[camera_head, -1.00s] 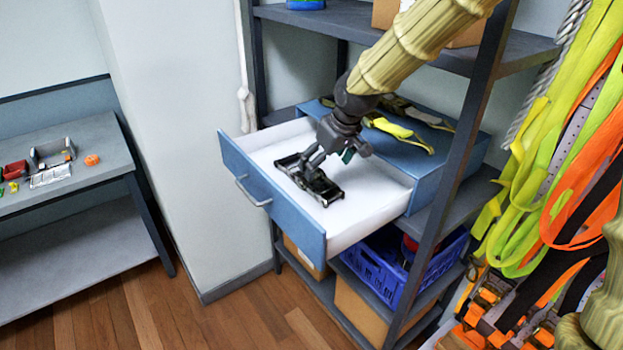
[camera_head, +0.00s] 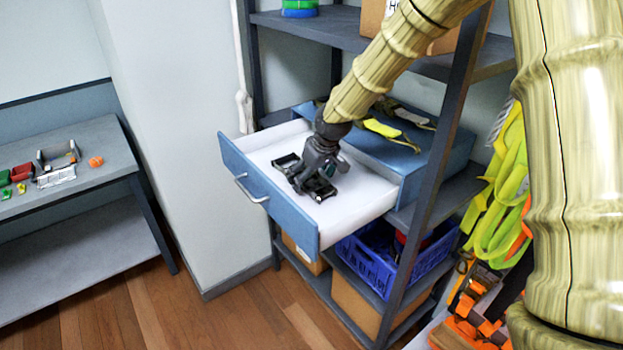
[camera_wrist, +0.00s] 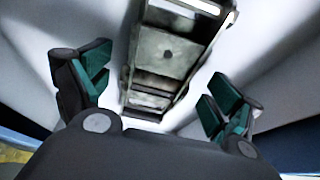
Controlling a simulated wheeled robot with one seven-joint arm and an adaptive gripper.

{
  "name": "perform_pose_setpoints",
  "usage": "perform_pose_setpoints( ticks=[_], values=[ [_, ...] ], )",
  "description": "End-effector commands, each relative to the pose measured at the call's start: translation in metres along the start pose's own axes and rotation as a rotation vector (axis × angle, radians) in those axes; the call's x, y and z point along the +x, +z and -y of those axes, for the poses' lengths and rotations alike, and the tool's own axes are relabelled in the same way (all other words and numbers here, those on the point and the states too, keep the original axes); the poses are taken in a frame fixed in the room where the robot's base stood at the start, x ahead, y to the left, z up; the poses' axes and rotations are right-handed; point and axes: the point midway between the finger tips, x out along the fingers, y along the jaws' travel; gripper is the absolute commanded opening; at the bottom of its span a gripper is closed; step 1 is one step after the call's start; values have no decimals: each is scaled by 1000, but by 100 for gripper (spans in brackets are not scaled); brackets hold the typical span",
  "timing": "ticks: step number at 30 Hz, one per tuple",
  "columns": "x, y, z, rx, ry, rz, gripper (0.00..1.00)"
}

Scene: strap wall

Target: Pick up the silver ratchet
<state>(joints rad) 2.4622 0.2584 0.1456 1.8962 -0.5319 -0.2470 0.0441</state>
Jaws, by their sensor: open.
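The silver ratchet (camera_head: 288,162) lies on the white floor of the open blue drawer (camera_head: 252,193). In the head view my gripper (camera_head: 306,186) is over it and hides its middle. In the wrist view the ratchet (camera_wrist: 166,58) is a grey metal frame with a bright bar at its top end. My gripper (camera_wrist: 155,95) is open there, with one teal-padded finger on each side of the ratchet and a gap to each. I cannot tell whether the fingertips touch the drawer floor.
The drawer's walls stand around the ratchet, with bare white floor beside it. Yellow and dark straps (camera_head: 390,130) lie on the blue cabinet top behind. A shelf post (camera_head: 435,170) rises at the right. A blue crate (camera_head: 378,272) sits below.

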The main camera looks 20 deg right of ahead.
Motion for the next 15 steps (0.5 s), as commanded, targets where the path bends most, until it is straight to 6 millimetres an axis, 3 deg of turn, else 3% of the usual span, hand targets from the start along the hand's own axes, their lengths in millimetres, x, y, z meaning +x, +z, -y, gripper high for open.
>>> perform_pose_setpoints(
  ticks=[9,15],
  values=[
    [2,0,-1,2,1,-1,90],
    [3,0,-1,1,0,0,54]
  ],
)
